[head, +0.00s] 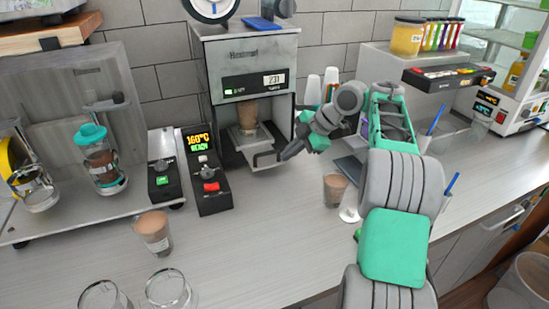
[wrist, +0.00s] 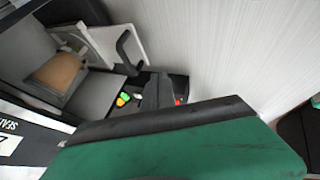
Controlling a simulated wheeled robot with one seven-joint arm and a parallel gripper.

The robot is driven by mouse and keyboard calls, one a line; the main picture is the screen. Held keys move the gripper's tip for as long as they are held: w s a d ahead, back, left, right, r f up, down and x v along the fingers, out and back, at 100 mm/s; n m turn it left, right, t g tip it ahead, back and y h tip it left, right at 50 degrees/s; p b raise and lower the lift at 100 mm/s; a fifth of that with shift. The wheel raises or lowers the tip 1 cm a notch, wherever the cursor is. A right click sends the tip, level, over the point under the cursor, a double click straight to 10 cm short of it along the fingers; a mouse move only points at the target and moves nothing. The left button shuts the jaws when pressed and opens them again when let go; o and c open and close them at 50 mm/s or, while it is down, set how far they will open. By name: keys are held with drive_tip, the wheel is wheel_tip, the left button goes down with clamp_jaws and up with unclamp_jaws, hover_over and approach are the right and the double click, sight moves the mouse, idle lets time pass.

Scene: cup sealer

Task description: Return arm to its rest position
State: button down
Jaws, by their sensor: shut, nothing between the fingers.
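My arm reaches in from the right side of the head view. My gripper (head: 288,152) is shut and empty, just right of the handle (head: 262,160) of the sealer's tray; I cannot tell whether it touches it. The cup sealer (head: 246,60) stands against the back wall with a brown-filled cup (head: 248,118) inside on its tray. In the wrist view the cup (wrist: 58,72) and the black handle (wrist: 128,48) show beyond my gripper, whose green body fills the lower part. The fingertips are only partly seen there.
A control box (head: 206,172) reads 160°C READY left of the sealer. Brown-filled cups stand at left front (head: 154,232) and near my arm (head: 334,188). Empty glasses (head: 168,290) are at the front edge. The front-middle counter is clear.

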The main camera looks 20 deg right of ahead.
drive_tip(key=s+a+r+m+h, duration=0.2)
drive_tip(key=s+a+m+h, duration=0.1)
drive_tip(key=s+a+m, duration=0.8)
drive_tip(key=s+f+m+h, duration=0.1)
drive_tip(key=s+f+m, duration=0.2)
drive_tip(key=s, duration=0.2)
drive_tip(key=s+d+f+m+h, duration=0.1)
drive_tip(key=s+f+m, duration=0.2)
drive_tip(key=s, duration=0.2)
drive_tip(key=s+f+m+h, duration=0.1)
drive_tip(key=s+f+m, duration=0.1)
drive_tip(key=s, duration=0.4)
drive_tip(key=shift+d+f+m, duration=0.25)
drive_tip(key=shift+f+m, duration=0.15)
drive_tip(key=shift+f, duration=0.2)
